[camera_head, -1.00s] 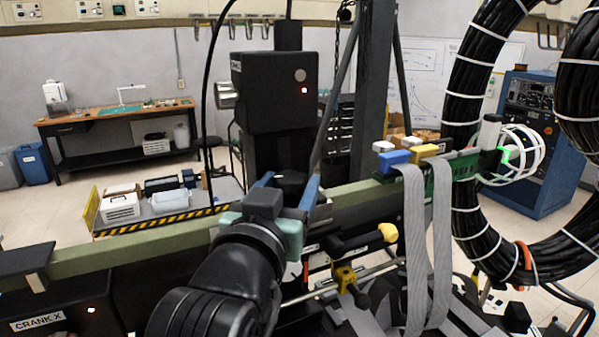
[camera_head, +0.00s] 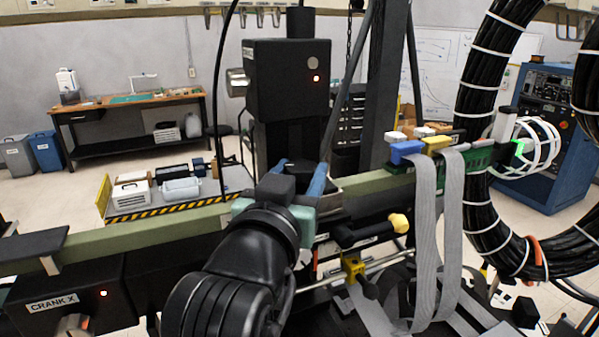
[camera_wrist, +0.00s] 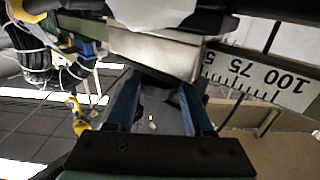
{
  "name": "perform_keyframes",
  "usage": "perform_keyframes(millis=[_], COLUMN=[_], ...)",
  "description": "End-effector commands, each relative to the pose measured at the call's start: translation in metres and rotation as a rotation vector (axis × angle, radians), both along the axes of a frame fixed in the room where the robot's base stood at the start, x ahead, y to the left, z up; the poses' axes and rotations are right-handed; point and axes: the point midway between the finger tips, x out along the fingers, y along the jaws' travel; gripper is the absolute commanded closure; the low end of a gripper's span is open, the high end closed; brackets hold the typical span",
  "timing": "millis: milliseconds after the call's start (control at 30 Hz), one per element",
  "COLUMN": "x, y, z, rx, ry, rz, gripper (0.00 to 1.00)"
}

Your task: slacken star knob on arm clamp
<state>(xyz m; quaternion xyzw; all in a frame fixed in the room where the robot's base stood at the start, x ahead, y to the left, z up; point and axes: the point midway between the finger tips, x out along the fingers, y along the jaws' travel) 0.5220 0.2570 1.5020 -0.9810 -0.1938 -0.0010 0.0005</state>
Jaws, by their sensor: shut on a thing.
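My gripper (camera_head: 300,176) has blue fingers and reaches over the pale green beam (camera_head: 130,231) in the head view. In the wrist view, the fingers of my gripper (camera_wrist: 158,95) stand on either side of a dark piece (camera_wrist: 162,78) below a grey clamp block (camera_wrist: 155,52). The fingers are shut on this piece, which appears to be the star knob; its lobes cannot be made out. The scale (camera_wrist: 255,78), marked 75 and 100, runs right of the block. In the head view my wrist hides part of the beam, and the knob is not clear.
Grey ribbon cables (camera_head: 425,230) hang from blue and yellow connectors right of my gripper. A yellow-tipped black handle (camera_head: 365,232) sits close on the right. A black column box (camera_head: 287,80) stands behind. Thick black cable bundles (camera_head: 485,130) fill the right side.

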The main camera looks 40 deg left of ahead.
Motion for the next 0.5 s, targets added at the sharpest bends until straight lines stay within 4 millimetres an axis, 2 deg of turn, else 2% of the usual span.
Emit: perform_keyframes(millis=[233, 500], x=[0.002, 0.0037], y=[-0.0033, -0.0051], z=[-0.0001, -0.0013], rx=[0.0, 0.0], ry=[0.002, 0.003], rz=[0.085, 0.282], gripper=[1.0, 1.0])
